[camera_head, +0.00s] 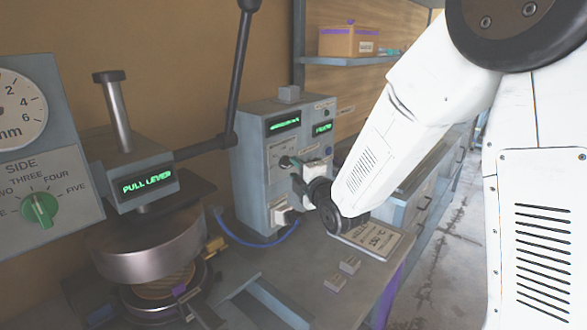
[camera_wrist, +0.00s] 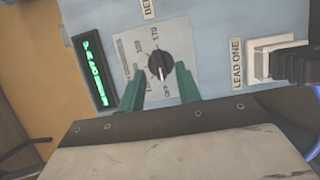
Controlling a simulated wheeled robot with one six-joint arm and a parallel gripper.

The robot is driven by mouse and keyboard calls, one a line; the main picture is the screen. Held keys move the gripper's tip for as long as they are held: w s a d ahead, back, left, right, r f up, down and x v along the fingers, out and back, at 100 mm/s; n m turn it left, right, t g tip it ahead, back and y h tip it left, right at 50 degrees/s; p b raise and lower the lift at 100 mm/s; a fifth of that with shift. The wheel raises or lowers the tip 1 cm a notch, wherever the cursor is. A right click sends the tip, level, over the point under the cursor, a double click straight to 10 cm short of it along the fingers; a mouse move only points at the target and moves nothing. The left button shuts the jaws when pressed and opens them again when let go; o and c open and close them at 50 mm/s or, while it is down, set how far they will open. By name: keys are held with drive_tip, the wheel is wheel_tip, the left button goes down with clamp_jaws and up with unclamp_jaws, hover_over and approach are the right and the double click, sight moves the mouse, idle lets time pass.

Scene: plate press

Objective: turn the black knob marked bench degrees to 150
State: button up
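The black knob (camera_wrist: 160,66) sits on a pale dial plate (camera_wrist: 136,48) on the control box's front, in the wrist view. A white mark on the knob points toward the picture's bottom, near the OFF lettering. The other dial numbers are small and hard to read. My gripper (camera_wrist: 159,82) is open, its two green fingers apart in front of the knob, one toward each side. I cannot tell whether they touch it. In the head view my gripper (camera_head: 293,170) is at the grey control box (camera_head: 252,172), and my wrist partly hides the dial area.
A green display (camera_wrist: 91,71) is beside the dial. A white socket labelled LEAD ONE (camera_wrist: 260,62) holds a black plug (camera_wrist: 298,66). In the head view, a blue cable (camera_head: 243,242) crosses the bench, the press lever (camera_head: 238,75) rises left, and a sign (camera_head: 376,239) lies right.

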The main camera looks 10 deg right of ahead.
drive_tip(key=shift+x, duration=1.05)
clamp_jaws()
drive_tip(key=shift+m, duration=0.4)
drive_tip(key=m, duration=0.1)
drive_tip(key=m+g, duration=0.2)
drive_tip(key=shift+r+m, duration=0.25)
drive_tip(key=shift+m, duration=0.15)
drive_tip(key=shift+w+d+m+g+y, duration=0.2)
drive_tip(key=shift+m+g+y, duration=0.95)
drive_tip(key=shift+m, duration=1.3)
drive_tip(key=shift+w+d+m+g+y, duration=0.15)
drive_tip(key=shift+m+g+y, duration=1)
drive_tip(key=shift+m, duration=1.35)
drive_tip(key=shift+w+d+m+g+y, duration=0.1)
drive_tip(key=shift+d+m+g+y, duration=0.15)
drive_tip(key=shift+m+g+y, duration=1.55)
drive_tip(key=shift+m+t+h, duration=0.4)
drive_tip(key=shift+m+t, duration=0.3)
drive_tip(key=shift+m, duration=0.15)
